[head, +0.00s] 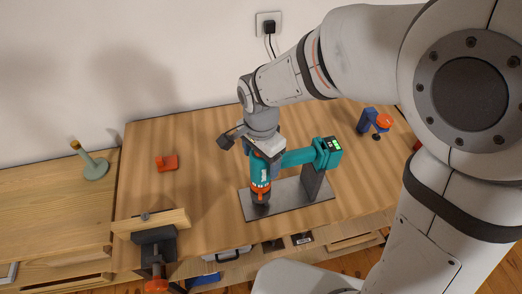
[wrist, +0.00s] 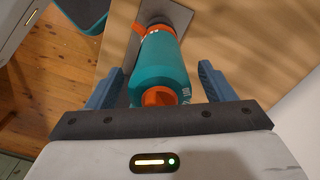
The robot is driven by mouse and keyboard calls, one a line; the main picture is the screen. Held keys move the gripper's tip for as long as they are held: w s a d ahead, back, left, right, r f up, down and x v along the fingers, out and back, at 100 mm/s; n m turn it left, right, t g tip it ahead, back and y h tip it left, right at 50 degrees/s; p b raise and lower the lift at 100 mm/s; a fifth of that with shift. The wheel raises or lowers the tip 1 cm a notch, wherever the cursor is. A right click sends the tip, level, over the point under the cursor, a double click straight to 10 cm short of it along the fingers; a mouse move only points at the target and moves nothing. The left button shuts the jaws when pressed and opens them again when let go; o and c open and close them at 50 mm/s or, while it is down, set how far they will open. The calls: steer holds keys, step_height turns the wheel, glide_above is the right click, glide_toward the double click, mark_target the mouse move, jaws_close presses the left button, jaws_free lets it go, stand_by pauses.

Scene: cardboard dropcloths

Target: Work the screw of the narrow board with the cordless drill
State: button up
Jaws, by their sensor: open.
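The teal and orange cordless drill (head: 296,158) is in its stand on a grey metal base plate (head: 290,207), nose pointing down. Its body lies between my gripper's two blue fingers in the wrist view, where the drill (wrist: 163,62) shows from its back end. My gripper (wrist: 160,75) is open around the drill body, with the fingers spread to either side; contact cannot be told. The narrow board (head: 175,219) is held in a dark vise (head: 154,243) at the table's front left. A small grey screw head (head: 145,215) shows at the board's top edge.
A red-orange block (head: 166,163) lies on the wooden table (head: 200,135). A blue and orange tool (head: 375,122) stands at the back right. A green stand (head: 93,165) is on the left cabinet. A wall with a socket (head: 269,25) is behind. The table's middle left is mostly clear.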

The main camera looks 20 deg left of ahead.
jaws_close()
steer(key=c, duration=0.6)
jaws_free()
steer(key=c, duration=0.6)
steer(key=shift+r, duration=0.15)
steer(key=shift+r, duration=0.1)
steer(key=shift+r+p, duration=3.95)
steer(key=shift+r, duration=1.4)
